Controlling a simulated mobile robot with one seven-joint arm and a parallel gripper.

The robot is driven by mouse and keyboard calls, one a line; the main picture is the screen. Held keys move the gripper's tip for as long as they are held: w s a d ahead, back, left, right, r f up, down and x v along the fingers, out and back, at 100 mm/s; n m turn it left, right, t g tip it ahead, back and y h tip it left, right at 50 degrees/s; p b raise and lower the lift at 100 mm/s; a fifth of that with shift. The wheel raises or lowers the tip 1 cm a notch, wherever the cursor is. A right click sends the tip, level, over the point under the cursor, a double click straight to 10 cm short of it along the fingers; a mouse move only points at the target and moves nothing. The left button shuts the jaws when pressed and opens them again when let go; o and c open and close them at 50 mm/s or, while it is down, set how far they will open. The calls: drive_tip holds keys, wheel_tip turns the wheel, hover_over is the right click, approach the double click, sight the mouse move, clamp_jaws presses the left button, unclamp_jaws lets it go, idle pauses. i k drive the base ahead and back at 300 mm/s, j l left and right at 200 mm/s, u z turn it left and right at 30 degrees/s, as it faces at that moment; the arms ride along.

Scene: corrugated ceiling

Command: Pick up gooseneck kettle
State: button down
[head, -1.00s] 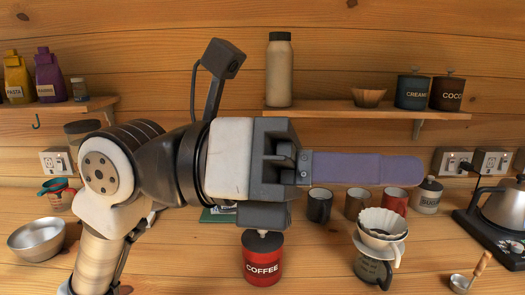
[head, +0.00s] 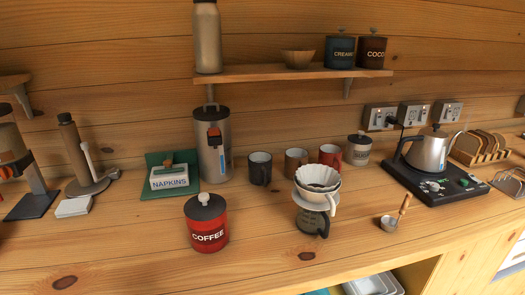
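The gooseneck kettle (head: 428,150) is silver with a black lid and a dark handle on its left side. It stands upright on a black electric base (head: 430,184) at the right of the counter. Its spout is on the right side. My gripper is not in view now, so I cannot see whether it is open or shut.
A small scoop (head: 392,220) lies in front of the base. A toast rack (head: 480,148) stands close to its right.

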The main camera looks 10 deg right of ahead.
sight(427, 155)
drive_tip(key=z, duration=1.4)
drive_tip(key=i+l+u, duration=0.2)
drive_tip(key=l, duration=0.15)
drive_tip(key=i+l+u, duration=0.15)
drive_tip(key=l, duration=0.2)
drive_tip(key=l+u, duration=0.2)
drive_tip(key=l, duration=0.15)
drive_tip(key=i+l+u, duration=0.2)
drive_tip(key=l, duration=0.2)
drive_tip(key=i+l, duration=0.15)
drive_tip(key=i, duration=0.25)
